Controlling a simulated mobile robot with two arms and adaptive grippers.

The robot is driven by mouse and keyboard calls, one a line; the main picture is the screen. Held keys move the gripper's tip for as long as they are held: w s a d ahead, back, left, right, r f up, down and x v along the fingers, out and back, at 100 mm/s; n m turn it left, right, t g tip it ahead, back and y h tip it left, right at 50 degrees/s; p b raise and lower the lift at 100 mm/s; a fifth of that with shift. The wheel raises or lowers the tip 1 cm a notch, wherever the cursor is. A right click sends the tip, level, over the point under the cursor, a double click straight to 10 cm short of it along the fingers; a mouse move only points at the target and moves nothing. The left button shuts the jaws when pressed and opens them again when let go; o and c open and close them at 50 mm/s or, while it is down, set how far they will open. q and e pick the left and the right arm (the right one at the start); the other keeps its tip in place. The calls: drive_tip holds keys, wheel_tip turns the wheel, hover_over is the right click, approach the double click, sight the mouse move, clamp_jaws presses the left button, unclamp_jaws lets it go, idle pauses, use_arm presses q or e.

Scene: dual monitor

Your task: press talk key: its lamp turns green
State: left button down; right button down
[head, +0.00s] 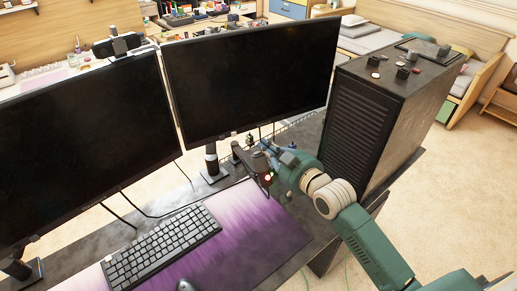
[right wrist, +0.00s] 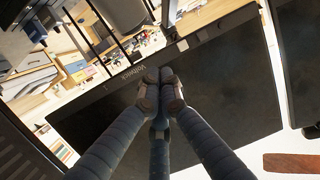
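A small dark desk device (head: 250,163) stands between the right monitor's foot and my right gripper; a small red light shows at its lower right, with a tiny pale spot beside it. I cannot make out a separate talk key, and I see no clear green lamp. My right gripper (head: 266,147) is at the device's right upper side, partly overlapping it; whether they touch cannot be told. In the right wrist view its fingers (right wrist: 161,84) are together at the tips, with nothing visible between them. My left gripper is not in view.
Two dark monitors, left (head: 85,140) and right (head: 250,85), stand behind a keyboard (head: 160,248) on a purple and white mat (head: 245,235). A black computer tower (head: 365,125) with small items on top stands close right of my gripper. Cables run across the desk.

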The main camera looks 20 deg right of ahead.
sight(258, 157)
drive_tip(key=x, duration=0.6)
drive_tip(key=shift+r+p, duration=0.1)
drive_tip(key=shift+p, duration=0.3)
drive_tip(key=f, duration=0.3)
drive_tip(key=shift+s+d+p, duration=0.1)
drive_tip(key=shift+s+p, duration=0.25)
drive_tip(key=shift+s, duration=0.05)
drive_tip(key=shift+s+d+f, duration=0.1)
drive_tip(key=shift+s+f, duration=0.2)
drive_tip(key=shift+s, duration=0.05)
drive_tip(key=shift+f, duration=0.1)
